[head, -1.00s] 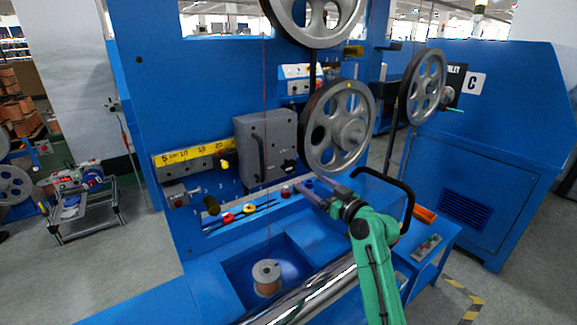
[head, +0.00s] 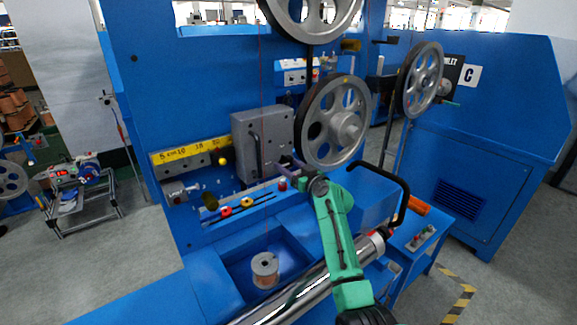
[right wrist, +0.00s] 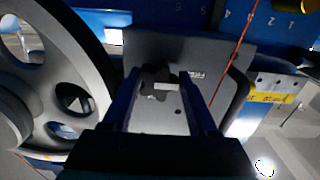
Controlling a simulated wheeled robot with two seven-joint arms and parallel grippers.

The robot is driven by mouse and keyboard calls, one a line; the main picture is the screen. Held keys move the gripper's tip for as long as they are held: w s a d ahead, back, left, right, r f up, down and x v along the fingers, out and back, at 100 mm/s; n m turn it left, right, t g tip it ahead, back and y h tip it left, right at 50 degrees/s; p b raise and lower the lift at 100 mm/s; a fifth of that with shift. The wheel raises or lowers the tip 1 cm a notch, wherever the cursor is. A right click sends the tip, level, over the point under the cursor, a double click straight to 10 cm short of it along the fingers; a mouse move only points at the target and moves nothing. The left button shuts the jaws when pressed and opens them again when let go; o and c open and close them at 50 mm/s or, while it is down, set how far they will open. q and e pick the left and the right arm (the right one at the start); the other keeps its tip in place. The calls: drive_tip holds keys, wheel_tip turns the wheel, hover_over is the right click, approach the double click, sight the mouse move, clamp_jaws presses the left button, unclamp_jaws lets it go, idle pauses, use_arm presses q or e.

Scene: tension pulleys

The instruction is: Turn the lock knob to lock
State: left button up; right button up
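The grey box (head: 250,138) is mounted on the blue machine panel, with a black bar handle (head: 257,158) on its front. In the right wrist view, the dark lock knob (right wrist: 152,76) on the grey box face (right wrist: 210,52) shows between my finger tips, with a pale bar beside it. My right gripper (head: 287,163) is at the lower right of the box in the head view and hides the knob there. Its two fingers (right wrist: 159,84) are apart in the right wrist view. Whether they touch the knob I cannot tell. My left gripper is not in view.
A large spoked pulley (head: 335,122) stands close to the right of the gripper; it also fills the left of the wrist view (right wrist: 75,70). A black curved bar (head: 403,190) is at right. A wire spool (head: 265,270) sits in the recess below. A red wire passes the box.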

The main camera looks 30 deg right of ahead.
drive_tip(key=shift+m, duration=0.4)
drive_tip(key=m, duration=0.2)
drive_tip(key=shift+m, duration=0.4)
drive_tip(key=m+p, duration=0.1)
drive_tip(key=m, duration=0.3)
drive_tip(key=shift+r, duration=0.15)
drive_tip(key=m+p, duration=0.2)
drive_tip(key=m, duration=0.3)
drive_tip(key=shift+r+m, duration=0.1)
drive_tip(key=shift+m, duration=0.3)
drive_tip(key=shift+m+p, duration=0.9)
drive_tip(key=shift+m, duration=1.4)
drive_tip(key=o, duration=1.3)
drive_tip(key=shift+o, duration=0.2)
drive_tip(key=shift+s, duration=0.1)
